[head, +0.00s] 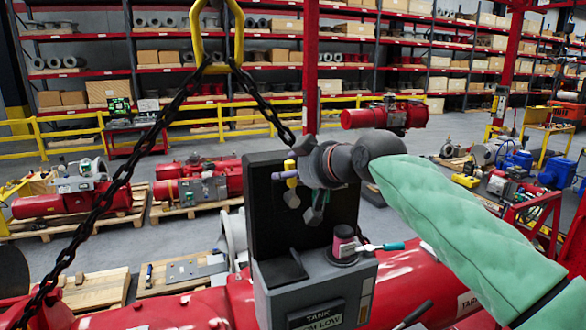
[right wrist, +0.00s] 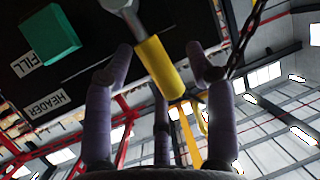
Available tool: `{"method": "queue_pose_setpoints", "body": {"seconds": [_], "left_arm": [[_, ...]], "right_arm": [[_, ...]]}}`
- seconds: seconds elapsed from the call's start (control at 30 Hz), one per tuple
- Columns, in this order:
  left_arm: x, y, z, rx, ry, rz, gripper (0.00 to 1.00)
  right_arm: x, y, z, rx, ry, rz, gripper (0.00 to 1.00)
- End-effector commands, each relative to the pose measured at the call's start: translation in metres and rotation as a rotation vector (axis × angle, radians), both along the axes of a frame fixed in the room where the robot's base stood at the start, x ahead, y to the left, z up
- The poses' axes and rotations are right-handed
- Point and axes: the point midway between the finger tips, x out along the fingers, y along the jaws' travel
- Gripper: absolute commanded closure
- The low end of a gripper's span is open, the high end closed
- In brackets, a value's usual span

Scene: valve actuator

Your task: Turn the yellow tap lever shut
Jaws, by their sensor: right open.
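The yellow tap lever (head: 291,181) shows in front of the black panel (head: 265,215) in the head view. In the right wrist view the yellow lever (right wrist: 159,68) extends from a grey metal stem at the top and lies slanted between my fingers. My right gripper (head: 297,174) is at the lever in the head view. It is open in the right wrist view, with purple-grey fingers on both sides of the lever and one behind. Gaps show at the side fingers; contact with the rear finger cannot be told. The left gripper is out of view.
A teal block (right wrist: 47,36) shows beside FILL and HEADER labels on the wrist view's panel. A black chain (head: 100,205) hangs at left. Red machinery (head: 205,305) surrounds the base.

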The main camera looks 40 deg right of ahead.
Motion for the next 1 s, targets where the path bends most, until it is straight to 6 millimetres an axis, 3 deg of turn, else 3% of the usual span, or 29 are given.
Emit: {"method": "queue_pose_setpoints", "body": {"seconds": [0.3, 0.37, 0.5, 0.53, 1.0], "left_arm": [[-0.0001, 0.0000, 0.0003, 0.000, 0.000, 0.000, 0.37], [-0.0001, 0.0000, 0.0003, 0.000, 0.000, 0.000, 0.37], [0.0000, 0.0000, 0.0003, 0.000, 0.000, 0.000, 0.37], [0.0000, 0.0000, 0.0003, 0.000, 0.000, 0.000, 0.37], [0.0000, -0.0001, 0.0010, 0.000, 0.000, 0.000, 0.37]], "right_arm": [[0.0031, 0.0000, -0.0020, 0.000, 0.001, 0.001, 0.44], [0.0030, 0.0000, -0.0020, -0.001, 0.001, 0.000, 0.58], [0.0029, 0.0000, -0.0017, 0.000, 0.001, 0.001, 0.98], [0.0029, 0.0000, -0.0017, 0.000, 0.001, 0.001, 1.00], [0.0022, -0.0028, -0.0015, -0.076, 0.024, 0.002, 1.00]]}}
